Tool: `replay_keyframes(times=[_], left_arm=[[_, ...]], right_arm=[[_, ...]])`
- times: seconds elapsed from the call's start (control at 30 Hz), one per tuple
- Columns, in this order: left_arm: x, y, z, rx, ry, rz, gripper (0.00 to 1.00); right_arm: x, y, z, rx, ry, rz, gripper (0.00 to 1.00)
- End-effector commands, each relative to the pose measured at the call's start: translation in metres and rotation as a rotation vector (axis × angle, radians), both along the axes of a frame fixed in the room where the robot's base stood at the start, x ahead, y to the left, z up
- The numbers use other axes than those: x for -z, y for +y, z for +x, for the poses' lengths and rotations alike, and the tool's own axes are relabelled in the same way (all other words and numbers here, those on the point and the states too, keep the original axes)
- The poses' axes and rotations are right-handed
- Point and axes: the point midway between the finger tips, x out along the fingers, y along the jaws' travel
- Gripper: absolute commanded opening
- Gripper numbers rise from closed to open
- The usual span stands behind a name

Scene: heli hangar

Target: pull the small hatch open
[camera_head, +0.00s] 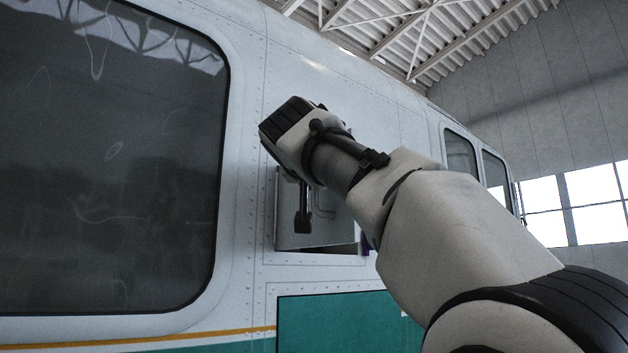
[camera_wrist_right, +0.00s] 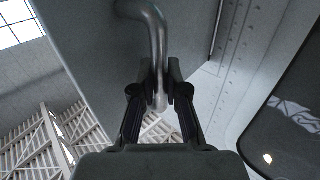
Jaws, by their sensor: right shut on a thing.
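The small hatch (camera_head: 288,238) is a pale metal panel in the helicopter's side, in the middle of the head view. A dark gap shows along its lower edge, so it stands at least partly open. Its bent metal handle (camera_head: 323,212) also shows in the right wrist view (camera_wrist_right: 155,30), running down between the fingers. My right gripper (camera_head: 303,222) is in front of the hatch, partly hidden by my own arm. In the right wrist view its fingers (camera_wrist_right: 160,92) are shut on the handle. My left gripper is in neither view.
A large dark window (camera_head: 110,160) fills the left of the head view. A teal panel (camera_head: 340,325) lies below the hatch. Smaller windows (camera_head: 460,155) are farther right along the white body. My right arm covers much of the right side.

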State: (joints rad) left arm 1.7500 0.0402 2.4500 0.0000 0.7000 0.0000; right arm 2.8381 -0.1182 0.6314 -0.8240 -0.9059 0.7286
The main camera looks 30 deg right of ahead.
Motion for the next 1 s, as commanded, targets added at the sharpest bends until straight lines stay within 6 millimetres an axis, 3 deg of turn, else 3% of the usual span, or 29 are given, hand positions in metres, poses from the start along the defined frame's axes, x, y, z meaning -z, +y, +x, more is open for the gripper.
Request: replay_keyframes(times=[0.47, 0.5, 0.53, 1.0], left_arm=[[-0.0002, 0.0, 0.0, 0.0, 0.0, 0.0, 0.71], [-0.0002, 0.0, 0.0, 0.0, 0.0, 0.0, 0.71], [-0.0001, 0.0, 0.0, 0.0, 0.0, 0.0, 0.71], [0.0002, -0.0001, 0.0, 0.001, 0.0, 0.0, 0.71]], right_arm=[[-0.0003, -0.0002, -0.0001, 0.0, 0.001, -0.001, 0.0], [-0.0002, -0.0002, -0.0001, 0.0, 0.001, -0.001, 0.27], [-0.0002, -0.0002, -0.0001, 0.0, 0.0, 0.0, 0.38], [0.0001, -0.0005, 0.0, 0.0, 0.0, 0.0, 0.39]])
